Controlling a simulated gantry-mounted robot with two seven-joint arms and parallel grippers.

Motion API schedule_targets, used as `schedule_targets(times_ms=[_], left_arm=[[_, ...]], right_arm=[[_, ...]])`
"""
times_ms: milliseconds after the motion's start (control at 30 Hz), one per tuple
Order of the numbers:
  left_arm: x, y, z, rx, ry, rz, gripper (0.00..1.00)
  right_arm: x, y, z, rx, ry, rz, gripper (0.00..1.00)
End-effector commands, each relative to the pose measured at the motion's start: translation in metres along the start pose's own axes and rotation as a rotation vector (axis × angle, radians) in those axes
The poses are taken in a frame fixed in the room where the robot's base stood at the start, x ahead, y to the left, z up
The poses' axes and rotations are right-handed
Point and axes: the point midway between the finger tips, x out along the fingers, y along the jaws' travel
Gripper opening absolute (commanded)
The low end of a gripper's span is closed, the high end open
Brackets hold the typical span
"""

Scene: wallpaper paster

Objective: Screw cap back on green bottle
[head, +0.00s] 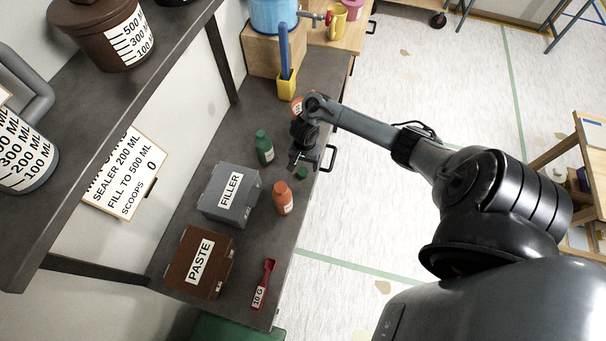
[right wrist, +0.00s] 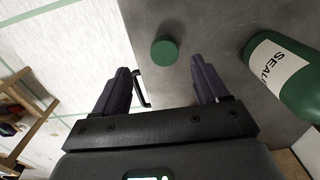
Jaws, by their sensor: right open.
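The green bottle (head: 264,148) stands upright on the dark counter, left of my right gripper. In the right wrist view the green bottle (right wrist: 288,77) with a white label is at the right edge, outside the fingers. The green cap (head: 303,173) lies on the counter near its front edge, just beyond the fingertips. In the right wrist view the cap (right wrist: 165,52) sits ahead of and between the two fingers, apart from them. My right gripper (head: 304,163) is open and empty; its spread fingers show in the right wrist view (right wrist: 162,82). My left gripper is not in view.
An orange bottle (head: 283,198), the grey FILLER box (head: 230,193), the brown PASTE box (head: 199,262) and a red scoop (head: 264,284) share the counter (head: 240,285). A yellow holder (head: 287,88) stands farther back. A shelf (head: 130,88) overhangs at left.

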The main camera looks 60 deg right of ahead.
Motion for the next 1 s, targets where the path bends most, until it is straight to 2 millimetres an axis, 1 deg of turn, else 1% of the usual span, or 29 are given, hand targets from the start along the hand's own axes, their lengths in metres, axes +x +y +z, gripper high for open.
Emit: schedule_targets(times_ms=[33, 100, 467, 567, 800, 900, 1000], left_arm=[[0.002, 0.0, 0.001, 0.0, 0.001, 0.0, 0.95], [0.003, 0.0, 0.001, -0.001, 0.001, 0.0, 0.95], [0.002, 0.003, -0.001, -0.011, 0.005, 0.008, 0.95], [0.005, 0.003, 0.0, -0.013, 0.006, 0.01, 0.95], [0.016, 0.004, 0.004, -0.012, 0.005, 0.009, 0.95], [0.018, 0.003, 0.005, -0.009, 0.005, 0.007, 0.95], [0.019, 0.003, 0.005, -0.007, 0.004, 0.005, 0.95]], right_arm=[[0.005, 0.0, 0.0, 0.002, 0.0, 0.001, 0.73], [0.008, 0.0, 0.0, 0.001, 0.0, 0.001, 0.73], [0.009, 0.0, 0.0, 0.0, 0.0, 0.001, 0.73], [0.017, -0.001, 0.001, 0.001, -0.001, 0.001, 0.73], [0.049, -0.005, 0.003, 0.002, 0.0, 0.002, 0.73], [0.057, -0.005, 0.002, 0.001, 0.0, 0.001, 0.73], [0.06, -0.006, 0.002, 0.001, 0.001, 0.0, 0.73]])
